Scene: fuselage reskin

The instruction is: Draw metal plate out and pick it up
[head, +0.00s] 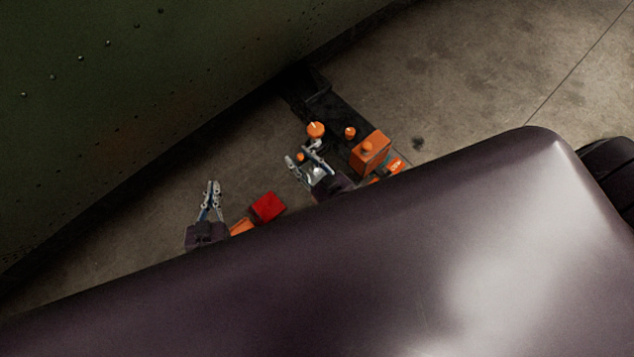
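I cannot make out a metal plate for certain. A small pale, shiny patch (318,173) shows between the fingers of my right gripper, too small to identify. My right gripper (301,154) has its two fingers spread apart, near the dark bench strip and its orange items. My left gripper (212,182) is to the left over bare floor, its fingertips drawn close together with nothing visible between them. Both arms behind the grippers are mostly hidden by a dark purple surface in the foreground.
The dark green riveted fuselage skin (120,100) fills the upper left. A black strip (330,105) bears an orange box (370,153) and small orange pieces (315,129). A red box (268,207) lies between the grippers. Concrete floor (500,70) is clear at upper right.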

